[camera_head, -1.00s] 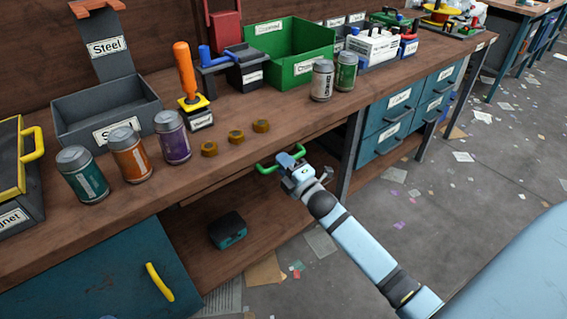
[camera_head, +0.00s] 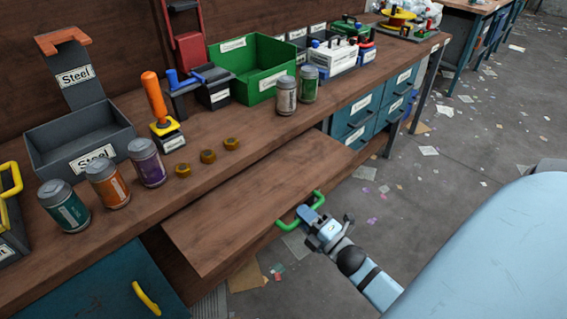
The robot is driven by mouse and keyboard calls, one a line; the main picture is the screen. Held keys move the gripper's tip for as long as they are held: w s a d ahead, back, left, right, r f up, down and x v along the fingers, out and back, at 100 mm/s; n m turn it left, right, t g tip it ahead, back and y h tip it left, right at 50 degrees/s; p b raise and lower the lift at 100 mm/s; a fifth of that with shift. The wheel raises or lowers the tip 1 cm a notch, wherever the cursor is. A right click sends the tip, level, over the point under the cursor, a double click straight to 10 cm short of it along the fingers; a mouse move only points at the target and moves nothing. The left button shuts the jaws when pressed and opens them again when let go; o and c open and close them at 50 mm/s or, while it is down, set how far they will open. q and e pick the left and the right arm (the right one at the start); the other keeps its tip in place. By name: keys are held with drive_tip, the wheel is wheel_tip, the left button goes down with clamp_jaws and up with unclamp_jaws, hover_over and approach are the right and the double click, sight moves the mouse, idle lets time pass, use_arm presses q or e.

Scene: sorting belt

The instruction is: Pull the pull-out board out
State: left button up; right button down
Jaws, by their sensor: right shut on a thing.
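The pull-out board (camera_head: 258,198) is a brown wooden board that sticks out well from under the front edge of the workbench. Its green handle (camera_head: 285,226) is on the board's front edge. My left gripper is not in view.
The workbench top (camera_head: 225,178) holds several cans, brass nuts (camera_head: 207,157), a grey Steel bin (camera_head: 77,147) and a green bin (camera_head: 263,88). Teal drawers (camera_head: 352,118) stand right of the board. A teal door with a yellow handle (camera_head: 146,298) is below left. The floor in front has scattered paper.

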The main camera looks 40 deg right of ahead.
use_arm(q)
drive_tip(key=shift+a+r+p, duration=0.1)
drive_tip(key=shift+p, duration=0.45)
use_arm(e)
drive_tip(key=v, duration=0.3)
drive_tip(key=r+v, duration=0.1)
drive_tip(key=v, duration=0.1)
drive_tip(key=shift+s+d, duration=0.1)
drive_tip(key=shift+s, duration=0.35)
drive_tip(key=c, duration=1.1)
unclamp_jaws()
use_arm(q)
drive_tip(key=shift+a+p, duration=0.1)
drive_tip(key=shift+p, duration=0.3)
use_arm(e)
drive_tip(key=a+v, duration=0.1)
drive_tip(key=v, duration=1.2)
drive_tip(key=shift+s+d, duration=0.4)
drive_tip(key=shift+d, duration=0.15)
